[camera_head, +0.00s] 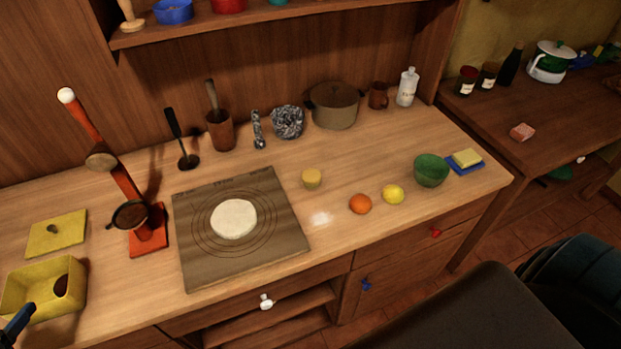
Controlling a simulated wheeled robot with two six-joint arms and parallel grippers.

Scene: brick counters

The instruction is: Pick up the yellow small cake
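The yellow small cake (312,178) stands upright on the wooden counter, just right of the dark baking mat (193,262). It is a short round piece with a paler top, and nothing touches it.
Flat white dough (233,219) lies on the mat. An orange (360,204), a lemon (393,194) and a green bowl (431,170) stand to the cake's right. A pot (334,106) stands behind. The counter around the cake is clear.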

